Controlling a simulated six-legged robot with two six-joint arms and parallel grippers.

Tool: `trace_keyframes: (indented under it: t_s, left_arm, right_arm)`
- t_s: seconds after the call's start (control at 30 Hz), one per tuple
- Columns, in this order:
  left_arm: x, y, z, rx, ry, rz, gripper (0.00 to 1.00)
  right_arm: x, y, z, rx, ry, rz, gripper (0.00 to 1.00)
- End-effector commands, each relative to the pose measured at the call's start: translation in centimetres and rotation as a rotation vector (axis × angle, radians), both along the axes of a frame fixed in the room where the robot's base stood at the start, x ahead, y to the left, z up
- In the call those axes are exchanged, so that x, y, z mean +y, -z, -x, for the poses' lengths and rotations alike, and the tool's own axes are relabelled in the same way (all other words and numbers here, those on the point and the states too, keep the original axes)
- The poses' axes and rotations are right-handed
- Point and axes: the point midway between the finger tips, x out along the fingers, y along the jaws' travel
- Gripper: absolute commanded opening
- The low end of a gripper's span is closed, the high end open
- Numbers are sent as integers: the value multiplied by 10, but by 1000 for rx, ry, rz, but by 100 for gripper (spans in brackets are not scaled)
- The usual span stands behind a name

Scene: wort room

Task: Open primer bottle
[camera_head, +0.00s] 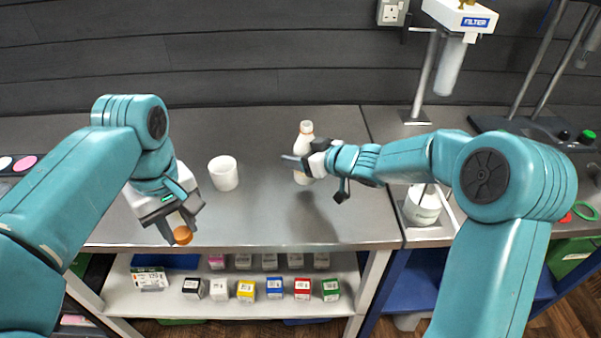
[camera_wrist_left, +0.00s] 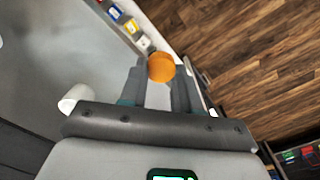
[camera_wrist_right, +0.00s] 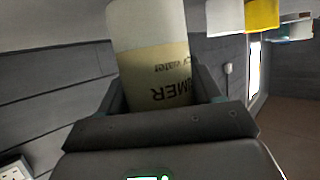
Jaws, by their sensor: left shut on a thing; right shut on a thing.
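The primer bottle (camera_head: 305,136) is pale and upright at the middle of the grey worktop (camera_head: 262,222), with no orange cap on its neck. My right gripper (camera_head: 305,162) is shut around its body from the right. In the right wrist view the bottle (camera_wrist_right: 158,75) sits between the fingers, its label partly reading "MER". Whether its base touches the worktop is unclear. My left gripper (camera_head: 178,220) is shut on an orange cap (camera_head: 182,236), held near the worktop's front edge, well left of the bottle. The cap also shows between the fingertips in the left wrist view (camera_wrist_left: 161,68).
An empty-looking white cup (camera_head: 223,174) stands between the grippers. A white tub (camera_head: 422,206) stands at the right, near a filter unit (camera_head: 460,20). Small coloured boxes (camera_head: 246,290) line the shelf below. The worktop between cup and bottle is clear.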

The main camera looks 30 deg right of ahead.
Motion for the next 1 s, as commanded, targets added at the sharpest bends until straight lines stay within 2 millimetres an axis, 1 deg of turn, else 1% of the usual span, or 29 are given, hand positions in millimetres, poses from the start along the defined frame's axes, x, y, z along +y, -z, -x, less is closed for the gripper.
trace_keyframes:
  t_s: [0.03, 0.1, 0.2, 0.3, 0.53, 0.67, 0.7, 0.73, 0.77, 1.0]
  left_arm:
    - [1, 7, 0, 0, 0, 0, 0]
    - [1, 12, 0, 0, 0, 0, 0]
    - [1, 16, -1, 0, 0, 0, 0]
    - [1, 16, -1, 0, 0, 0, 0]
    - [1, 15, -1, 0, 0, 0, 0]
    - [1, 18, -1, 0, 0, 0, 0]
    - [1, 17, -1, 0, 0, 0, 0]
    - [1, 17, -1, 0, 0, 0, 0]
    - [1, 17, -1, 0, 0, 0, 0]
    - [1, 17, -1, 0, 0, 0, 0]
  right_arm:
    - [0, 12, 0, 2, 0, -2, 0]
    - [1, 25, 0, 4, 0, -2, 0]
    - [1, 36, 0, 2, 0, 0, 0]
    - [1, 40, -1, 0, 1, -1, 0]
    - [1, 39, 0, 0, 0, 0, 0]
    - [1, 43, 0, 0, 0, 0, 0]
    - [1, 43, 0, 1, 0, 0, 73]
    - [1, 43, 0, 1, 0, 0, 83]
    - [1, 43, 0, 1, 0, 0, 89]
    - [1, 42, 0, 1, 0, -1, 89]
